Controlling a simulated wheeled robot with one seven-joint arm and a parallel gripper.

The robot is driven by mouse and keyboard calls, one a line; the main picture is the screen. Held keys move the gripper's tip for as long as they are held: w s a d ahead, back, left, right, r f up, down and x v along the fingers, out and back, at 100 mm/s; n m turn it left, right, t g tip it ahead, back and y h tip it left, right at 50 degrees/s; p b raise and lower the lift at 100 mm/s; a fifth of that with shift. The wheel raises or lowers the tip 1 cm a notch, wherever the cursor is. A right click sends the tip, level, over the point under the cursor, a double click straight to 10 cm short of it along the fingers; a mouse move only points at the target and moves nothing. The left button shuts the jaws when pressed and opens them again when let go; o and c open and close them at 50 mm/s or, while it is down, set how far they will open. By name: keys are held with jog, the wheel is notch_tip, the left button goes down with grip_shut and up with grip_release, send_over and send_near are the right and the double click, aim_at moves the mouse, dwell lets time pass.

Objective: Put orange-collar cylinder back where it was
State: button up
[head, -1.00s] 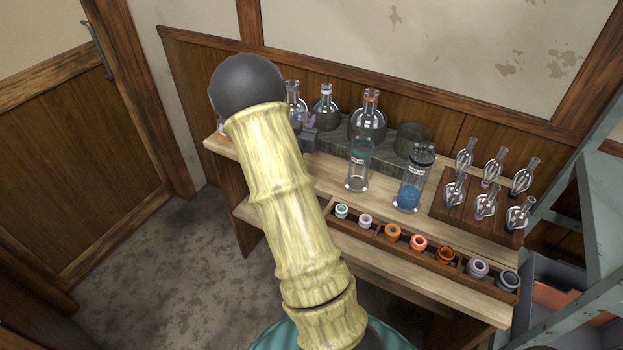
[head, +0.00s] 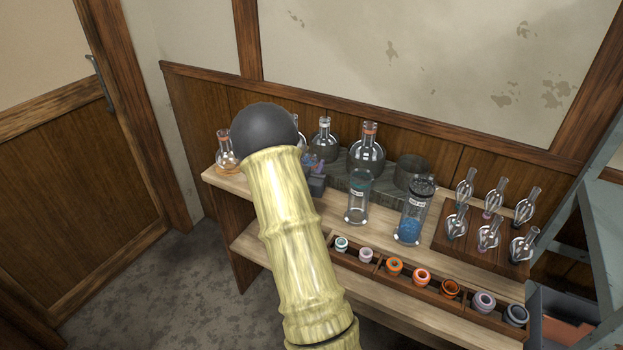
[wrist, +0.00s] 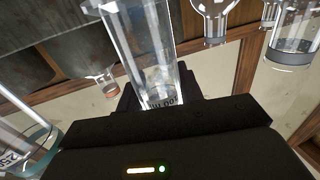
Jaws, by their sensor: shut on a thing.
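In the wrist view my gripper (wrist: 160,105) is shut on a clear glass cylinder (wrist: 145,45), which has a dark printed label near the jaws. The colour of its collar cannot be made out. In the head view my arm hides the gripper and the held cylinder. A clear cylinder with a teal collar (head: 358,198) stands on the bench right of my arm. A dark-collared cylinder with blue contents (head: 412,212) stands right of it.
The wooden bench (head: 385,240) carries round flasks (head: 367,150) at the back and a small orange-collar flask (head: 227,150) at the left end. A tray of coloured rings (head: 405,284) lies along the front. Several glass bulbs (head: 488,232) stand on a wooden rack at right.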

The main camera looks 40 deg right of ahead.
jog(key=shift+f, duration=1.85)
jog(key=shift+f, duration=0.1)
jog(key=o, duration=1.1)
jog(key=b+v, duration=0.1)
jog(key=v, duration=1.1)
